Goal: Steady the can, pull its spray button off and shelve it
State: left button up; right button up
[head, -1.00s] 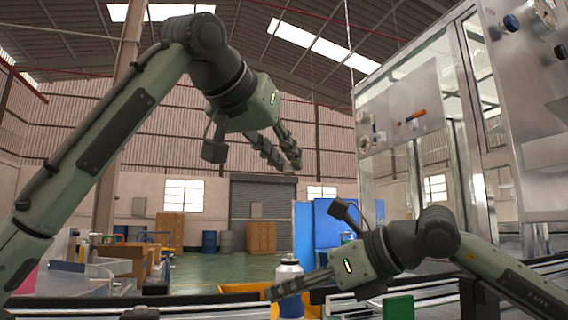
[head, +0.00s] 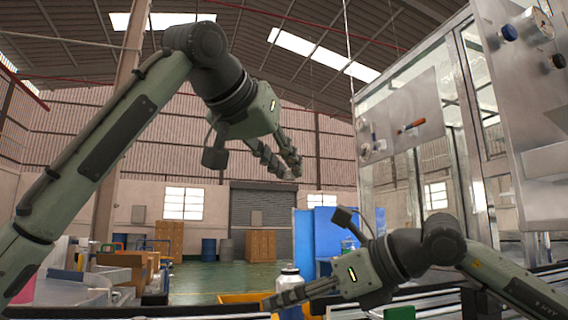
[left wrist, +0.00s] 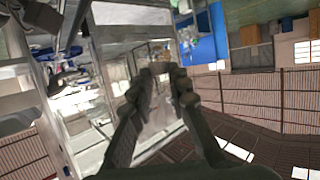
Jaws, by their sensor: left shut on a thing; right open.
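In the left wrist view the left fingers (left wrist: 162,72) come close together at the tips.
A glass-walled metal machine (head: 420,150) fills the right side. Clear trays and boxes (head: 75,290) lie at the lower left. The air around my left gripper is free.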

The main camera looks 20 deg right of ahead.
jog(key=v, duration=1.1)
jog(key=shift+s, duration=0.2)
